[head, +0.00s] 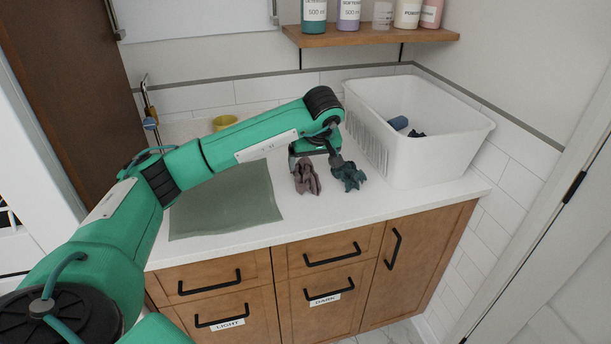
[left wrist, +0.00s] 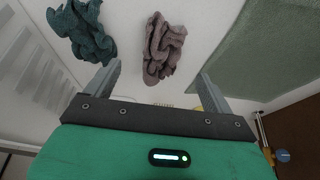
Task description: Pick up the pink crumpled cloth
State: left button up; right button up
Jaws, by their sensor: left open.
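The pink crumpled cloth (head: 308,179) is a dusty mauve heap on the white counter, right of the green mat. In the left wrist view the pink cloth (left wrist: 161,48) lies ahead of the gap between my fingers. My left gripper (head: 317,162) is above and just behind it, open and empty. Its two fingers also show in the left wrist view (left wrist: 158,78), spread apart with nothing between them. A dark teal crumpled cloth (head: 350,176) lies close to the right; it also shows in the left wrist view (left wrist: 88,32). My right gripper is out of view.
A white basket (head: 430,160) with dark cloth inside stands right of the cloths. The flat green mat (head: 230,204) lies to the left, with a yellow cup (head: 224,122) behind. A wooden shelf (head: 370,37) with bottles hangs above. The counter's front edge is close.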

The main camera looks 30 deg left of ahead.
aim_at(307, 177)
pick_arm(q)
jog(key=x, duration=0.3)
jog(key=shift+f, duration=0.3)
jog(key=x, duration=0.1)
jog(key=p+x, duration=0.1)
jog(key=x, duration=0.2)
jog(key=shift+s+a+p, duration=0.2)
jog(key=shift+s+p, duration=0.1)
jog(key=shift+w+a+f, duration=0.15)
jog(key=shift+w+f, duration=0.05)
jog(key=shift+f, duration=0.3)
jog(key=shift+c, duration=1.4)
jog(key=c, duration=0.7)
jog(key=shift+c, duration=0.4)
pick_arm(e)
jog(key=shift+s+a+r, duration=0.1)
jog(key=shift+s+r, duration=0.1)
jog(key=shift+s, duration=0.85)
pick_arm(q)
jog(key=shift+r, duration=0.1)
